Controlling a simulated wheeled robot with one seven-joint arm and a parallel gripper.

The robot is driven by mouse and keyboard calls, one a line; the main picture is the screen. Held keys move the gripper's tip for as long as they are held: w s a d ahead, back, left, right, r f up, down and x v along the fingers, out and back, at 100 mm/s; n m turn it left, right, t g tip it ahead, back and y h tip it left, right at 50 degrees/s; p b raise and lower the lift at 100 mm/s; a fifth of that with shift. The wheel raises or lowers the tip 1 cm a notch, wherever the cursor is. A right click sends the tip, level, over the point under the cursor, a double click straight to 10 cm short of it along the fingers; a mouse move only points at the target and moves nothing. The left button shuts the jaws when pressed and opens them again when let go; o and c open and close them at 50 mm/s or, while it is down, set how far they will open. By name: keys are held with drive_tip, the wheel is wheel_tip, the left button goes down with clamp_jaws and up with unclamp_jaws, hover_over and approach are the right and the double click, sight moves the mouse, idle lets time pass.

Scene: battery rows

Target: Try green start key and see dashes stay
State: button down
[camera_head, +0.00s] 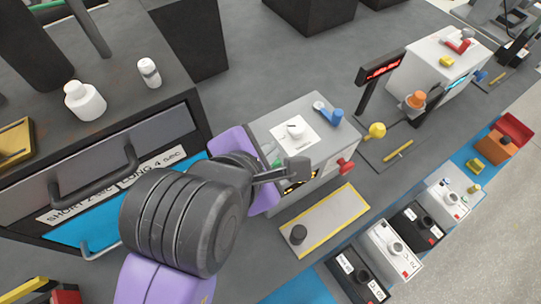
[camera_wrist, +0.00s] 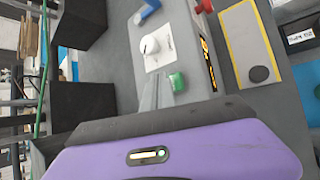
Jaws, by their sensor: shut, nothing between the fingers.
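A grey tester box (camera_head: 325,145) has a white dial on a white label (camera_head: 296,130); the dial also shows in the wrist view (camera_wrist: 150,45). In the wrist view the green key (camera_wrist: 177,82) is clear on the box's near edge. My gripper (camera_head: 298,168) is shut and empty; its fingers in the wrist view (camera_wrist: 153,92) appear just left of the green key. I cannot tell whether they touch it. A black display with yellow marks (camera_wrist: 209,64) is on the box's side; its marks are unreadable.
A blue lever (camera_head: 330,114) and a red knob (camera_head: 345,166) are on the box. A yellow-edged tray (camera_head: 330,222) with a dark round piece lies in front. A red-lit display (camera_head: 382,67) stands behind right. A drawer unit (camera_head: 130,150) is at left. Several battery blocks line the right.

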idle(0.7)
drive_tip(key=shift+f, duration=0.4)
drive_tip(key=shift+f+b, duration=0.4)
drive_tip(key=shift+f, duration=0.05)
idle(0.5)
drive_tip(key=shift+r, duration=0.1)
drive_tip(key=shift+r+p, duration=0.75)
drive_tip(key=shift+p, duration=0.05)
wheel_tip(320, 180, up, 5)
drive_tip(key=p, duration=0.4)
drive_tip(key=shift+r+p, duration=0.1)
drive_tip(key=shift+p, duration=0.25)
idle(0.7)
